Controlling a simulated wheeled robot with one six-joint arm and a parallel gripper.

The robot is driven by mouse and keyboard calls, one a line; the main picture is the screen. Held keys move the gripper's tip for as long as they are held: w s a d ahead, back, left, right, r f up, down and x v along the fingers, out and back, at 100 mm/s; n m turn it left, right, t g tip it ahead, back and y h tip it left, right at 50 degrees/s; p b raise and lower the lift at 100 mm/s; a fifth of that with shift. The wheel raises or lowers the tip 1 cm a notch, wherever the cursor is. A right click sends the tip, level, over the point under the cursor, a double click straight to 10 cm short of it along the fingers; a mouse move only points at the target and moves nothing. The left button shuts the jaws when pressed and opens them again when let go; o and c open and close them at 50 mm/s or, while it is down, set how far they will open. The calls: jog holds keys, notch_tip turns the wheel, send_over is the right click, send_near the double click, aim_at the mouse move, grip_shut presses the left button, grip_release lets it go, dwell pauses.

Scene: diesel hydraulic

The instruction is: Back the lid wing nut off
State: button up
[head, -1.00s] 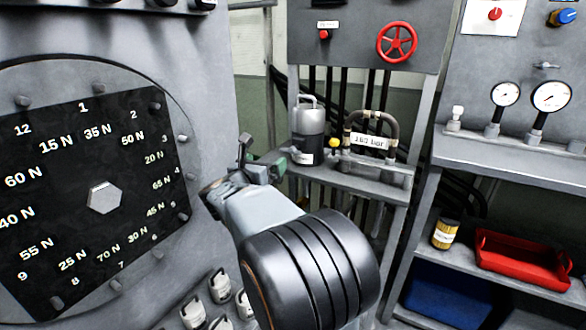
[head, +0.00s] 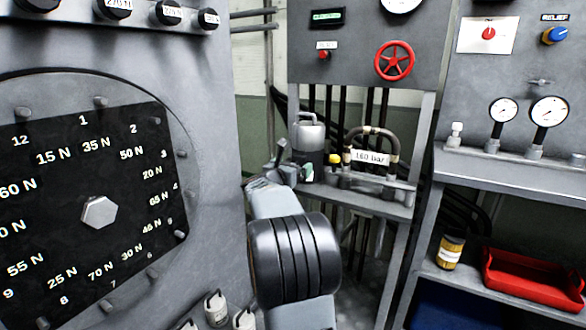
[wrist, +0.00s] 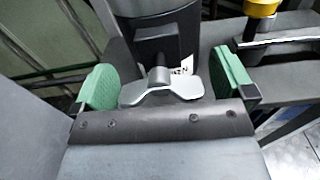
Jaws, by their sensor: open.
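The wing nut (wrist: 178,88) is a light grey piece with two wings and a short round stem. In the wrist view it lies between the two green pads of my gripper (wrist: 166,82), with a gap at each side. My gripper is open and holds nothing. Behind the nut is a dark housing with a white label, below a grey cylinder. In the head view my gripper (head: 295,166) is at the grey canister (head: 309,138) on the shelf and hides its lower part. The wing nut cannot be made out there.
A hose with a 160 bar tag (head: 370,157) and a yellow knob (head: 335,159) stand just right of the canister. The bolted black torque plate (head: 60,250) is at left. A red tray (head: 530,278) sits on the right shelf.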

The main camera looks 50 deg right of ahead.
jog(key=shift+d, duration=0.35)
jog(key=shift+w, duration=0.1)
jog(key=c, duration=0.9)
